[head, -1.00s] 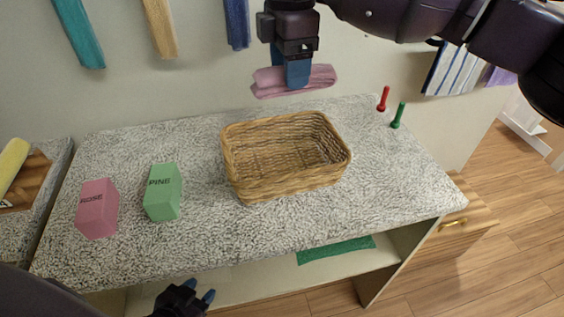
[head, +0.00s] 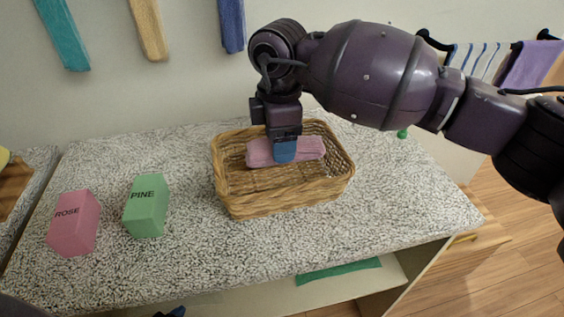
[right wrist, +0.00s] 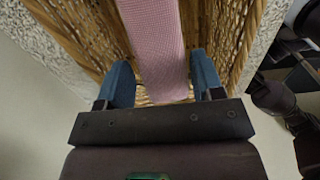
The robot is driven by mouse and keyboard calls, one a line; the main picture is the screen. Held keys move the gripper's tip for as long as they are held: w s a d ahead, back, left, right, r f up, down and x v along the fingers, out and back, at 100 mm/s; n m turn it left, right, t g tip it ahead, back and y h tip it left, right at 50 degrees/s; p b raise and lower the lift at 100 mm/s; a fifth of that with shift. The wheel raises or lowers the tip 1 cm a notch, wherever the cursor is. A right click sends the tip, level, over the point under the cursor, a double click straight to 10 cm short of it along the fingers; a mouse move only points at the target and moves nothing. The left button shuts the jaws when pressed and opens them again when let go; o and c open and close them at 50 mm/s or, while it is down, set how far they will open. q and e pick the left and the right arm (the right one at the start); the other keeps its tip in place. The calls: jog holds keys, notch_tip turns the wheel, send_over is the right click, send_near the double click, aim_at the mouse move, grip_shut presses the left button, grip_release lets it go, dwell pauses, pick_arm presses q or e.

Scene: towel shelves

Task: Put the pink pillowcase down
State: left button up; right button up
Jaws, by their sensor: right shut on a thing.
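The pink pillowcase (head: 311,147), a folded bundle, is inside the wicker basket (head: 285,205), within its rim. My right gripper (head: 285,153) reaches down from above and is shut on the pillowcase near its middle. In the right wrist view, the pillowcase (right wrist: 158,40) runs between the two blue fingers of the right gripper (right wrist: 162,82), with the woven basket floor (right wrist: 95,30) around it. Whether the pillowcase touches the basket floor is hard to tell. Only a small tip of my left gripper (head: 172,312) shows at the bottom edge, and its jaws are hidden.
A pink ROSE box (head: 74,224) and a green PINE box (head: 146,207) stand left of the basket on the speckled counter (head: 240,255). A green peg (head: 402,134) stands at the right. A green cloth (head: 338,270) lies on the shelf below. Towels hang on the wall.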

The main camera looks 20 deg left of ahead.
jog(key=shift+f, duration=0.15)
notch_tip(320, 180, down, 6)
jog(key=shift+r+b, duration=0.2)
jog(key=shift+b, duration=0.65)
jog(key=shift+f, duration=0.1)
jog(key=shift+r, duration=0.2)
jog(key=shift+f, duration=0.1)
